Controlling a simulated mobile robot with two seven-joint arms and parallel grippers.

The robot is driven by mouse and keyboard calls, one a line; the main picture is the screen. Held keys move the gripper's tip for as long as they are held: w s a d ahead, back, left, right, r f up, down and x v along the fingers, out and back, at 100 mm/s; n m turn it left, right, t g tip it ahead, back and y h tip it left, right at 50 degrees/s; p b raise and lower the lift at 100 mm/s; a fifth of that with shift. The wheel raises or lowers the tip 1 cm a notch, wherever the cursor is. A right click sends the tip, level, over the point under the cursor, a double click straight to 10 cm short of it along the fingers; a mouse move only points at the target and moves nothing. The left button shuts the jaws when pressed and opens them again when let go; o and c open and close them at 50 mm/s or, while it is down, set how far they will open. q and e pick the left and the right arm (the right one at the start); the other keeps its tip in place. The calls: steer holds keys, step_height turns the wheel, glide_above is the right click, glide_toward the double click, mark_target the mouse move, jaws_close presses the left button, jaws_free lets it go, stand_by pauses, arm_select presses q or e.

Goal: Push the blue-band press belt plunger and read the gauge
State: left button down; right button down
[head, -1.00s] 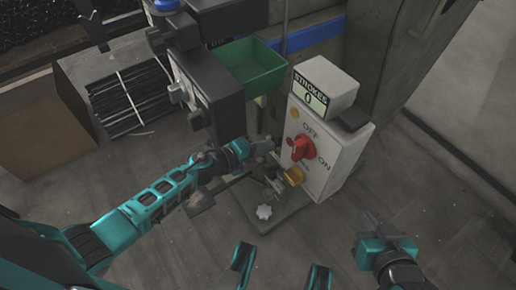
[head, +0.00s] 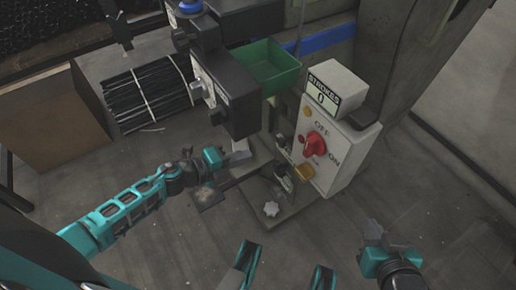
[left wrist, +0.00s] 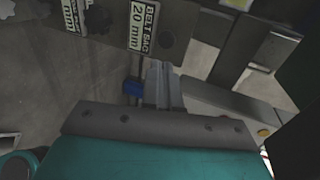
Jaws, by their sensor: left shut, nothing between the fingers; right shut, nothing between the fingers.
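The press has a white control box (head: 335,150) with a red OFF/ON knob (head: 314,144) and a yellow-orange button (head: 303,172). Its counter (head: 322,92) reads STROKES 0. My left gripper (head: 240,156) is shut and empty, low in front of the press and left of the control box. In the left wrist view its fingers (left wrist: 163,86) point at a plate (left wrist: 170,22) labelled "BELT SAG 20 mm". A small blue part (left wrist: 132,88) shows just left of the fingers; I cannot tell whether they touch. My right gripper (head: 375,234) is shut and empty over the floor. No gauge face is readable.
A green bin (head: 265,66) sits on the press beside the black press head (head: 230,95). A bundle of black rods (head: 147,95) and a brown box (head: 45,125) lie left. Floor at the right is clear.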

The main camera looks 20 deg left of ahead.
arm_select(q)
steer(key=v, duration=0.2)
steer(key=shift+s+a+r, duration=0.1)
steer(key=shift+s+a, duration=0.05)
steer(key=shift+s, duration=0.05)
arm_select(e)
steer(key=shift+s+d+f, duration=0.1)
steer(key=shift+d, duration=0.1)
